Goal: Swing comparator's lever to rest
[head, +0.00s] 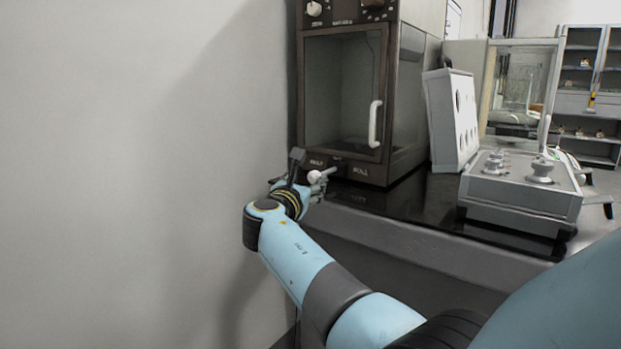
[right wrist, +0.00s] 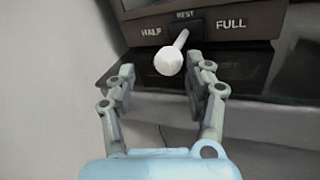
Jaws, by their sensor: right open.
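The comparator (head: 401,95) is a tall dark-brown cabinet with a glass front door. Its lever has a round white knob (head: 314,177) and sticks out low on the front. In the right wrist view the lever's knob (right wrist: 168,60) hangs just left of the REST mark, between the HALF and FULL labels. My right gripper (right wrist: 168,72) is open, with one finger on each side of the knob in the picture. I see no clear contact. In the head view my right gripper (head: 311,188) is at the knob, partly hidden by its wrist. My left gripper is out of view.
The comparator stands on a black-topped table (head: 410,212). A grey instrument (head: 520,196) with knobs and a tilted white panel (head: 453,120) stand to its right. A plain wall (head: 140,150) is close on the left. Shelves (head: 590,80) stand at the back right.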

